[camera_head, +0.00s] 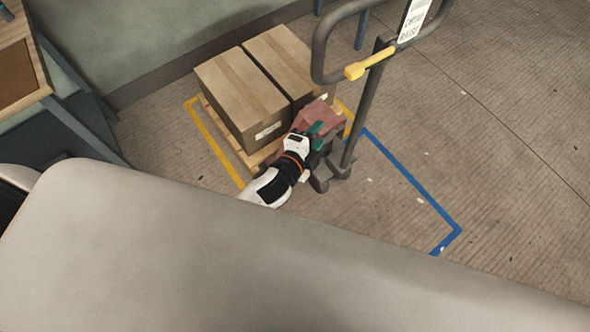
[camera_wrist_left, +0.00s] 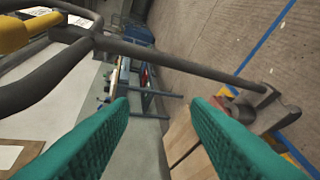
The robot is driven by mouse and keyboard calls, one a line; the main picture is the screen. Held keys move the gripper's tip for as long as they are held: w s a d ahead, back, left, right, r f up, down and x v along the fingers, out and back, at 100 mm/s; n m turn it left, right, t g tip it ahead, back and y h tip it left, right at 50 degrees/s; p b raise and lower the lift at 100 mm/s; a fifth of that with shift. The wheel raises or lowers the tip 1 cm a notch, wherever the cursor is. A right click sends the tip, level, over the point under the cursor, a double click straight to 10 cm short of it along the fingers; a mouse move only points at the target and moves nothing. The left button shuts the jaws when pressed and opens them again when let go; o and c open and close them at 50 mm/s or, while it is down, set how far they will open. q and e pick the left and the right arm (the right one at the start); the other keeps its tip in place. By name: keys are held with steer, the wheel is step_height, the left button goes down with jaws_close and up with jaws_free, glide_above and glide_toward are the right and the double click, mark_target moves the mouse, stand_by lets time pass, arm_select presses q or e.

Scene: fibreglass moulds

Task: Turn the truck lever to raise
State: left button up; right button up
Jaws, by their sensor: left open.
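The pallet truck has a dark grey loop handle (camera_head: 320,50) on a slanted shaft (camera_head: 364,120). A yellow lever (camera_head: 355,71) sticks out to the left by the handle. In the left wrist view the yellow lever (camera_wrist_left: 14,35) is at the upper left, beside the grey handle loop (camera_wrist_left: 45,85). My left gripper (camera_head: 320,130) has green fingers and is open, with nothing between them. It shows below the lever and left of the shaft, apart from the lever. Its fingers (camera_wrist_left: 160,125) also show in the left wrist view. My right gripper is not in view.
Two cardboard boxes (camera_head: 240,98) stand on a wooden pallet (camera_head: 222,137) behind my left gripper. The truck's reddish body (camera_head: 322,116) is near the gripper. Yellow (camera_head: 215,143) and blue (camera_head: 410,180) floor lines mark bays.

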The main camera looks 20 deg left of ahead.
arm_select(q)
steer(key=s+a+f+n+g, duration=0.1)
steer(key=s+a+f+n, duration=0.1)
steer(key=f, duration=0.4)
steer(key=s+a+f+n+g+y, duration=0.1)
steer(key=s+f+g, duration=0.1)
steer(key=f, duration=0.5)
steer(key=shift+s+a+f+n+p, duration=0.2)
steer(key=shift+s+a+n+p, duration=0.15)
steer(key=shift+n+p, duration=0.1)
